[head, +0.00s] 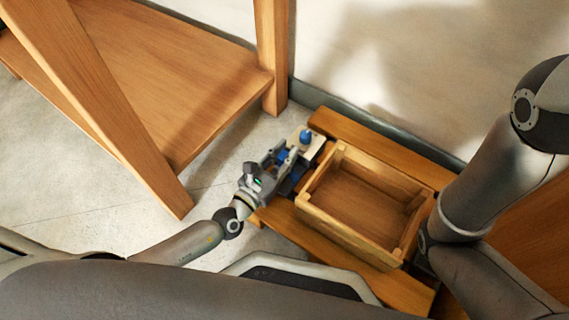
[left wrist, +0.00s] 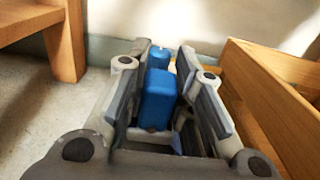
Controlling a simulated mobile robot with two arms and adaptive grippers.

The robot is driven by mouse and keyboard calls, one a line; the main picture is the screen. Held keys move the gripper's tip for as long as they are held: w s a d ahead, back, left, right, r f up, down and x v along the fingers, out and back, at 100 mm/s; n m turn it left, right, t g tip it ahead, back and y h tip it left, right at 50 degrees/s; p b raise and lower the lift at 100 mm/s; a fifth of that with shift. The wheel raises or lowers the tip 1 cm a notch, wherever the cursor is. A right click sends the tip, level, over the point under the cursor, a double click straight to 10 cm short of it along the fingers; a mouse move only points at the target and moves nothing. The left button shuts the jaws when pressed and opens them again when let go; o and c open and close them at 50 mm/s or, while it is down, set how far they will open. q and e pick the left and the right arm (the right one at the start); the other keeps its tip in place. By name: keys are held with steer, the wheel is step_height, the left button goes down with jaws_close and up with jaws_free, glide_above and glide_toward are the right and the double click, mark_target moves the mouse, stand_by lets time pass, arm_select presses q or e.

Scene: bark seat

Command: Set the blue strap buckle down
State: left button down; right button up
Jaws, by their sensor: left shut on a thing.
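My left gripper (head: 288,162) is shut on the blue strap buckle (head: 283,155), just left of the wooden crate and over the left end of the slatted wooden seat (head: 338,244). In the left wrist view the buckle (left wrist: 158,98) is a blue block standing between the two grey fingers (left wrist: 172,90). A second, smaller blue piece (left wrist: 158,57) shows just beyond it. I cannot tell whether the buckle touches the surface beneath, as the fingers hide its lower part. My right arm is at the right, but its gripper is not seen.
The open wooden crate (head: 320,215) looks empty and stands on the seat, close to my left gripper. A pale block (head: 314,147) lies by the fingertips with a blue piece on it. A wooden shelf frame (head: 180,85) stands at the left, and a wall runs behind.

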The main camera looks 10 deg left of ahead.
arm_select(q)
steer(key=shift+f+b, duration=1.15)
steer(key=shift+f, duration=0.55)
steer(key=shift+f, duration=0.15)
steer(key=c, duration=1.3)
jaws_free()
steer(key=shift+o, duration=0.2)
